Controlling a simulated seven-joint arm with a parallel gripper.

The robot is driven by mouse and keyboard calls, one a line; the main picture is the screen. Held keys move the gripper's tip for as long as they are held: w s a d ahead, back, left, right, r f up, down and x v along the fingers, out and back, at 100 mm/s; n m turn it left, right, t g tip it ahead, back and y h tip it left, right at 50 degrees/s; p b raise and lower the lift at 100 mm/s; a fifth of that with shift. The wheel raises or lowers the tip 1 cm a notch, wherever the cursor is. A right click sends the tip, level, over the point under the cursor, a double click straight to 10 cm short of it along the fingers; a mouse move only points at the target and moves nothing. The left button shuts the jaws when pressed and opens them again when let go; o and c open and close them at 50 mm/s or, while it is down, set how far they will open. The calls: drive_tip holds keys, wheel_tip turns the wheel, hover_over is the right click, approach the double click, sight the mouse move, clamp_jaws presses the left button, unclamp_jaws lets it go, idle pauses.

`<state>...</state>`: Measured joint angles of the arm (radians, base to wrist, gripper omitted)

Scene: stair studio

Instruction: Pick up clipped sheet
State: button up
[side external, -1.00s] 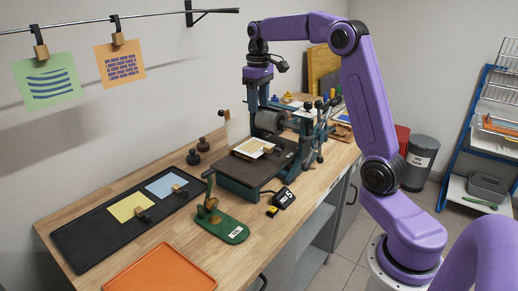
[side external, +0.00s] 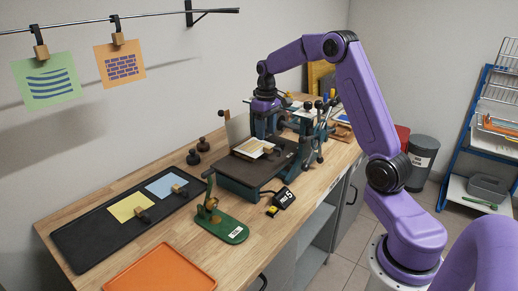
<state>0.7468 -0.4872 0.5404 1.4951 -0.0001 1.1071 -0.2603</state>
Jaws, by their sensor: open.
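A cream sheet (side external: 247,147) with a small wooden clip (side external: 268,149) at its right end lies on the dark bed of the press. My gripper (side external: 263,133) is open, pointing down just behind and above this sheet. Its fingers are hard to tell apart from the dark green press frame. I see nothing held between them. Other clipped sheets are in view: a yellow sheet (side external: 126,207) and a blue sheet (side external: 162,186) lie on a black tray, and a green sheet (side external: 46,80) and an orange sheet (side external: 119,64) hang from a rail.
The green press (side external: 240,180) stands around the sheet, with upright levers (side external: 318,130) at its right. A green stamping tool (side external: 230,232), a black block marked 5 (side external: 284,198) and an orange tray (side external: 160,275) are nearer. The black tray (side external: 85,245) lies left. Bare wood separates them.

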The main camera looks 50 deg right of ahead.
sight(267, 146)
drive_tip(key=shift+s+d+f, duration=0.1)
drive_tip(key=shift+d+f, duration=0.05)
drive_tip(key=shift+f, duration=1.35)
drive_tip(key=shift+d+f, duration=0.15)
drive_tip(key=shift+f, duration=1.3)
clamp_jaws()
